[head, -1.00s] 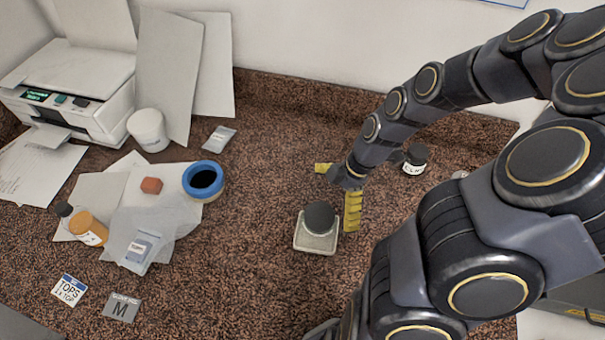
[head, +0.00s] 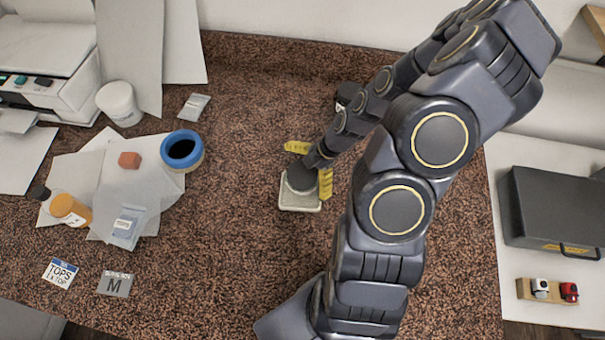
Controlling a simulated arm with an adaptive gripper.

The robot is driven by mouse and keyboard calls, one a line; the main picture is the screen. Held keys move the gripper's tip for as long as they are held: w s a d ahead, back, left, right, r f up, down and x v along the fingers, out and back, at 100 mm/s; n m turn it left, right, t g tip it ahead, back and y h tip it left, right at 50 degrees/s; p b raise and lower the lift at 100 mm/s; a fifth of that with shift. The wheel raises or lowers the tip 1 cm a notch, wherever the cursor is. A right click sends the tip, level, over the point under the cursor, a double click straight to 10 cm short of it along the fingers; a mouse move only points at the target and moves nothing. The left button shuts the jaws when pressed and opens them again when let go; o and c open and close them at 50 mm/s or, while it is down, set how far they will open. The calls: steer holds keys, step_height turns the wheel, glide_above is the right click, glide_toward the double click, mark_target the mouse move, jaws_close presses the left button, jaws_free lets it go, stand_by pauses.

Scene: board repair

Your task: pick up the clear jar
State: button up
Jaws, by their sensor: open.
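A dark, round-topped thing (head: 301,178) sits on a pale, square, rimmed base (head: 300,206) near the middle of the counter. It may be the clear jar under a dark lid, but I cannot tell whether top and base are one piece. My gripper (head: 312,166) is open, with yellow fingers. One finger shows at the far side of the dark top and the other at its right. My wrist covers part of the top. I cannot tell whether the fingers touch it.
A small dark-topped container (head: 347,93) stands behind, partly hidden by my arm. At left are a blue-rimmed bowl (head: 181,149), a white tub (head: 118,103), an orange bottle (head: 71,209) and papers. A grey case (head: 553,213) stands at right. Counter left of the base is clear.

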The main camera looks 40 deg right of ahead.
mark_target(302, 178)
steer(key=shift+a+f, duration=0.1)
steer(key=shift+f, duration=0.15)
steer(key=c, duration=1.1)
steer(key=shift+r, duration=0.15)
steer(key=shift+c, duration=0.2)
step_height(302, 178, up, 8)
steer(key=shift+w+r, duration=0.1)
steer(key=shift+r, duration=0.45)
steer(key=shift+m, duration=0.3)
steer(key=m, duration=0.1)
steer(key=f+m+y, duration=0.1)
steer(key=m, duration=0.2)
steer(key=shift+s+a+f, duration=0.35)
steer(key=shift+a, duration=0.05)
steer(key=shift+f+m+y, duration=0.4)
steer(key=shift+f, duration=3.75)
